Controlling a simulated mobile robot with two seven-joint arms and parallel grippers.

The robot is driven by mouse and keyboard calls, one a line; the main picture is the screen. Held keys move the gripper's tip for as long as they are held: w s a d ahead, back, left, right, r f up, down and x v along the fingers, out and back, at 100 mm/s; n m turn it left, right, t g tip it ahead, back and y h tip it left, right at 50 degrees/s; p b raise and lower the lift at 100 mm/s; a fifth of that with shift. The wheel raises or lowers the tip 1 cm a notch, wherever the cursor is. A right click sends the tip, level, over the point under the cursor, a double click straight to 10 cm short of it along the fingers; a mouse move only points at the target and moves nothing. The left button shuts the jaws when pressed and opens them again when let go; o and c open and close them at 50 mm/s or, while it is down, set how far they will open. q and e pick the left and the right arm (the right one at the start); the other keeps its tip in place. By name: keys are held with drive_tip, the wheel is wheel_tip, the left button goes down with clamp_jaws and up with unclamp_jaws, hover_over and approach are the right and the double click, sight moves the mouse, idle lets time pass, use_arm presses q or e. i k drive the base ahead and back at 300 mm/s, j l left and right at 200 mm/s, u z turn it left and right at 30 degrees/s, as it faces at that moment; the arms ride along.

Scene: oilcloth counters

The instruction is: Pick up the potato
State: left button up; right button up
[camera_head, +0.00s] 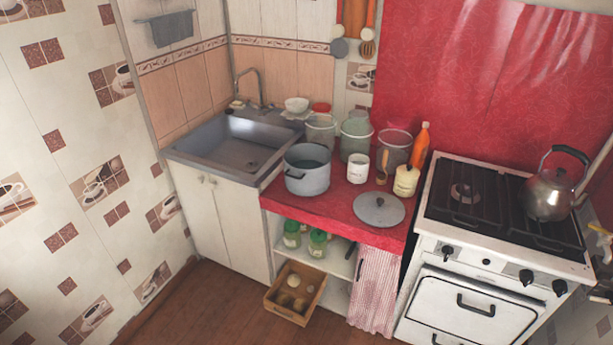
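A small open wooden crate (277,309) sits low down, by the foot of the red-topped counter. Several small roundish items lie in it: a paler one (293,281) toward the back and yellowish-brown ones (299,304) toward the front. They look like potatoes or similar vegetables, but they are too small to tell apart for sure. Neither of my grippers shows in this view.
The red counter (335,222) above holds a grey pot (307,170), a lid (380,210) and several containers. Green-lidded jars (292,234) stand on the shelf. A striped cloth (375,290) hangs right of the crate. The brown floor (205,305) to the left is clear.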

sight(282, 299)
drive_tip(key=i+j+z, duration=0.2)
drive_tip(key=i+z, duration=0.25)
drive_tip(key=i+j+z, duration=0.35)
drive_tip(key=z, duration=0.15)
drive_tip(key=i+j+z, duration=0.1)
drive_tip(key=j+z, duration=0.25)
drive_tip(key=j, duration=0.2)
drive_tip(key=j+z, duration=0.3)
drive_tip(key=j, duration=0.2)
drive_tip(key=i+j+z, duration=0.4)
drive_tip(key=k+j, duration=0.05)
drive_tip(key=j, duration=0.05)
